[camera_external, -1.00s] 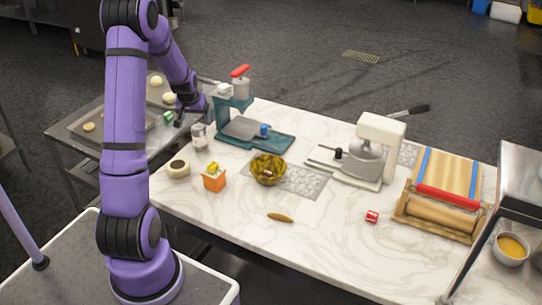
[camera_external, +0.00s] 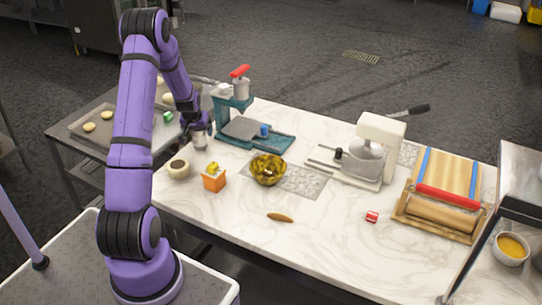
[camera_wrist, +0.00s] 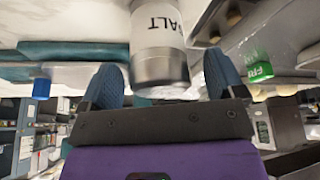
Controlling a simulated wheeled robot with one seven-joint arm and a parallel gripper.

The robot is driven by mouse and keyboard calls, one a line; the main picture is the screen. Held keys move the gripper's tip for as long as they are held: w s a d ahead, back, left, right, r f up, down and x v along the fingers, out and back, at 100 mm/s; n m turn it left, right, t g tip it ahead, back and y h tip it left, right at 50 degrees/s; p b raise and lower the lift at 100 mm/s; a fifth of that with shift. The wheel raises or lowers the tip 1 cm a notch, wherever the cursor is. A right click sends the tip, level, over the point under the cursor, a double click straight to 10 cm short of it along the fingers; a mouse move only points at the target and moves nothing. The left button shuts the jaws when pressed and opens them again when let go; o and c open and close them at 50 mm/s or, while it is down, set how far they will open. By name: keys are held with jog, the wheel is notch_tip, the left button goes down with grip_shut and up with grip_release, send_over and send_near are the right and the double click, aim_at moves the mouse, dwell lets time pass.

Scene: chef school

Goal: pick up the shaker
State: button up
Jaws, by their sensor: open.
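The shaker (camera_external: 200,139) is a small white and silver cylinder near the left end of the marble table. In the wrist view the shaker (camera_wrist: 158,45) shows large, with "ALT" readable on its white side and a metal end. My gripper (camera_external: 200,125) is at the shaker, over the table's left edge. In the wrist view my gripper (camera_wrist: 160,85) is open, with one blue-padded finger on each side of the shaker's metal end. Gaps show between the fingers and the shaker.
A teal press (camera_external: 233,108) stands just behind and right of the shaker. A metal cart with trays (camera_external: 77,127) adjoins on the left.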

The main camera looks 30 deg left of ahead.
jog(key=shift+x, duration=0.9)
jog(key=c, duration=1.1)
